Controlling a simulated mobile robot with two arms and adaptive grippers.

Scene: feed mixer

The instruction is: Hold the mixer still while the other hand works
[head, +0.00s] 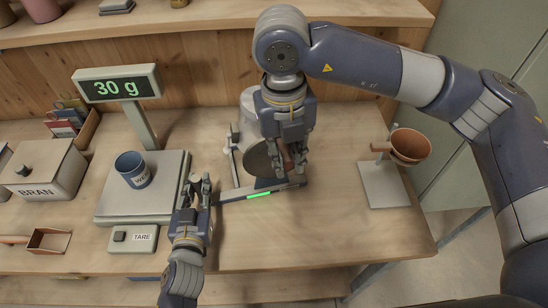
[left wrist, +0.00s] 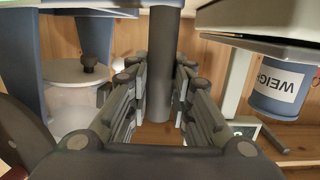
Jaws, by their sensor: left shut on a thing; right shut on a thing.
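The mixer (head: 255,160) stands on the table, with a pale drum, a grey base bar and a lit green strip on its front. My left gripper (head: 198,186) is at the left end of the base bar. In the left wrist view, its fingers (left wrist: 160,95) are shut around a dark upright post (left wrist: 162,60) of the mixer, and the drum (left wrist: 75,75) shows to the left. My right gripper (head: 290,170) reaches down in front of the drum and is shut on the brown crank handle (head: 288,159), which it partly hides.
A scale (head: 110,205) reading 30 g holds a blue cup (head: 133,170), close left of my left gripper. A bran box (head: 45,172) and scoop (head: 48,240) lie further left. A brown funnel on a stand (head: 408,147) is at right. The front right table is clear.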

